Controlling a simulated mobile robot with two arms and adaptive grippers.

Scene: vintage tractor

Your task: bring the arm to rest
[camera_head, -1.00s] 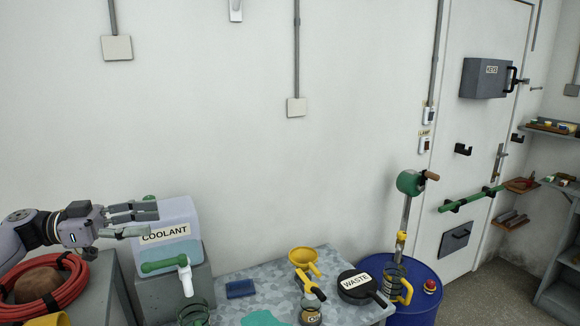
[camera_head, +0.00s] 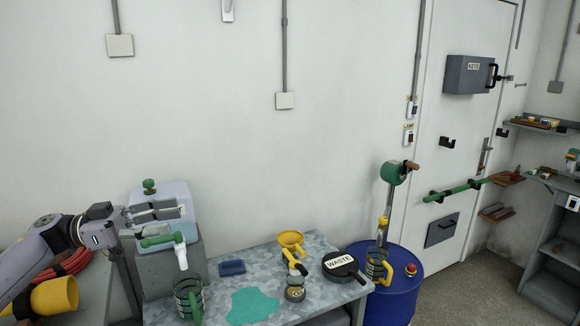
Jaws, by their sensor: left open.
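My left gripper (camera_head: 155,213) is at the left, in front of the coolant tank (camera_head: 178,193), a pale box with a green cap, and hides its label. The gripper is open, with its fingers pointing right and nothing seen between them. A green-handled tap (camera_head: 165,239) with a white spout sits just below the fingers; I cannot tell whether they touch it. My right gripper is not in view.
A blue drum (camera_head: 402,290) with a pump stands right. A red hose (camera_head: 66,263) lies behind my arm.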

